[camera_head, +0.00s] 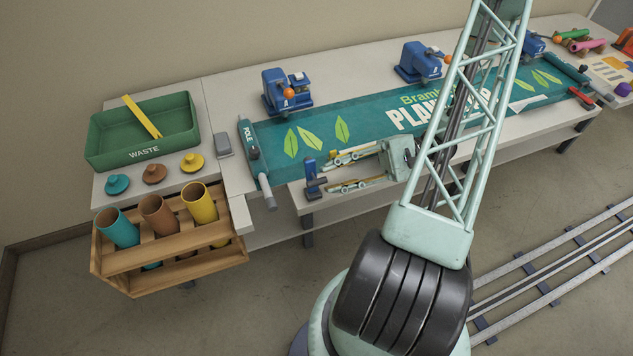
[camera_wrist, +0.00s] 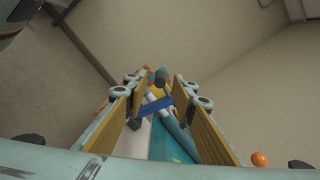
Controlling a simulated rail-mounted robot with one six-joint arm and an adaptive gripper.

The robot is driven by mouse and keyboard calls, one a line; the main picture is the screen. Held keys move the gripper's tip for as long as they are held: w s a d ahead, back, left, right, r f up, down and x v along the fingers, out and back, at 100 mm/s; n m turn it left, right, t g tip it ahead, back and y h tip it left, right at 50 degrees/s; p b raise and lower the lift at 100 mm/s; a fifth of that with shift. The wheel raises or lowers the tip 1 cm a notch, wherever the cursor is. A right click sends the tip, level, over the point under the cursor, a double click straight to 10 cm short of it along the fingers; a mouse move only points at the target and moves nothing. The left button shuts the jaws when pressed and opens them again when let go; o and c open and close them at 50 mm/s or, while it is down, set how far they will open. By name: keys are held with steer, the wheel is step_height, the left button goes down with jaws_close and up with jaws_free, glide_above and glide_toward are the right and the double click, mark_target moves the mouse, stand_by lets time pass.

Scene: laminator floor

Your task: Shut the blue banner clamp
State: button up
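A small blue clamp (camera_head: 310,168) with a dark part stands at the bench's front edge, near the left end of the green banner (camera_head: 368,113). Its blue part looks upright; I cannot tell whether it is open or shut. My gripper (camera_head: 328,175) is open just right of the clamp, its yellow-padded fingers pointing left toward it. In the wrist view the blue clamp (camera_wrist: 155,105) and its dark end show in the gap between the open fingers (camera_wrist: 159,80). I see no clear contact.
Blue machines with orange knobs stand along the banner's back edge, one at left (camera_head: 287,92) and one mid-bench (camera_head: 420,62). A green waste tray (camera_head: 110,158) is at left, above a wooden rack (camera_head: 130,265) of coloured tubes. A pole end (camera_head: 249,140) lies across the banner's left end.

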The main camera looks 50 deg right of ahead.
mark_target(317, 181)
steer(key=shift+x, duration=2.45)
steer(key=shift+c, duration=0.3)
steer(key=shift+f, duration=0.1)
jaws_close()
